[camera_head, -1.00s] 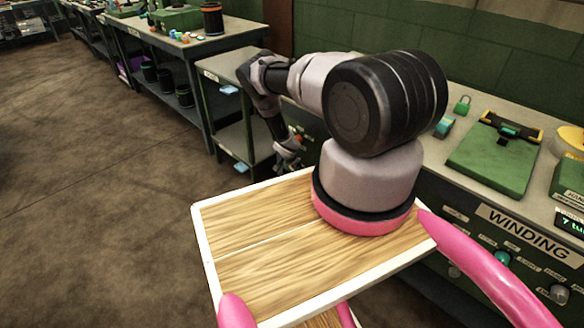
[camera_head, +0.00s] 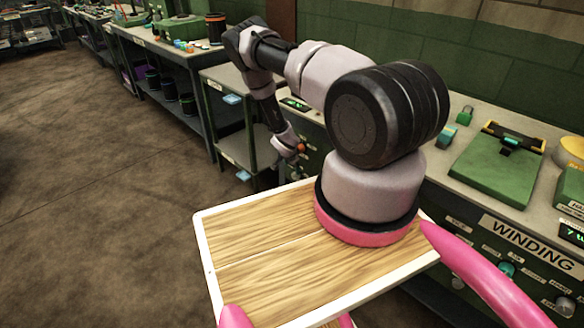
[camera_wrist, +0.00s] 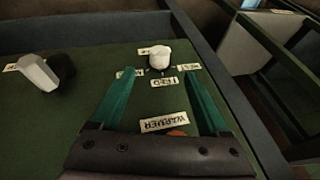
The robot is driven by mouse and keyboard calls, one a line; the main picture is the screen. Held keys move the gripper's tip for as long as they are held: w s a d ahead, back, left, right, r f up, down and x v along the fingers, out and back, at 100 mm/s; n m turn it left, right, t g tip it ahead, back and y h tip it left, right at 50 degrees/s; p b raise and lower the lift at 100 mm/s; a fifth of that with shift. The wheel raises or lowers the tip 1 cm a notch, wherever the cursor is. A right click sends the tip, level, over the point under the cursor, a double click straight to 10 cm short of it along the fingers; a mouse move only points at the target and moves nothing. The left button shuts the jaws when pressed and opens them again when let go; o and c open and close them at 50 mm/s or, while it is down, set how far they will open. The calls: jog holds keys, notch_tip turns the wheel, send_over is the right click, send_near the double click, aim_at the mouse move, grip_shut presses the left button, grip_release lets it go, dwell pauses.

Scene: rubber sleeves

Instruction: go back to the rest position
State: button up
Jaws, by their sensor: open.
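My gripper (camera_wrist: 157,74) is open in the wrist view, with two green fingers apart and nothing held between them. Beyond the fingers is a dark green panel (camera_wrist: 100,63) with a white label (camera_wrist: 164,122) that reads WARMER upside down. A white knob (camera_wrist: 160,57) with small labels around it sits beyond the fingertips, apart from them. In the head view my gripper (camera_head: 296,151) hangs small and low in front of the bench, beside the drawer fronts, and its fingers are hard to make out.
A winding bench (camera_head: 480,125) with a green tray device (camera_head: 497,165) stands at the right. A shelf unit (camera_head: 226,148) is just left of my gripper. Another bench (camera_head: 180,60) stands farther back. A second white and black knob (camera_wrist: 40,73) is left on the panel. The floor (camera_head: 90,190) at left is clear.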

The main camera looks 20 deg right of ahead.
jog(key=w+a+r+n+y, duration=0.1)
jog(key=a+r, duration=0.1)
jog(key=r, duration=1.1)
jog(key=w+a+r, duration=0.2)
jog(key=r, duration=1.1)
jog(key=w+a+r+n+y, duration=0.1)
jog(key=a+r, duration=0.1)
jog(key=r, duration=1.1)
jog(key=s+a+r+n+t+y, duration=0.1)
jog(key=s+a+r+n, duration=0.15)
jog(key=s+r, duration=0.8)
jog(key=s+a+r+n+t+y, duration=0.1)
jog(key=s+a+r, duration=0.35)
jog(key=r, duration=1.05)
jog(key=s+a+r+n, duration=0.1)
jog(key=s+r+n, duration=0.1)
jog(key=s, duration=0.9)
jog(key=s+a+r+n+y, duration=0.1)
jog(key=s+a+r+n, duration=0.1)
jog(key=s, duration=0.9)
notch_tip(320, 180, up, 2)
jog(key=shift+r+n+t, duration=0.15)
jog(key=shift+n+t, duration=0.25)
jog(key=shift+n, duration=0.15)
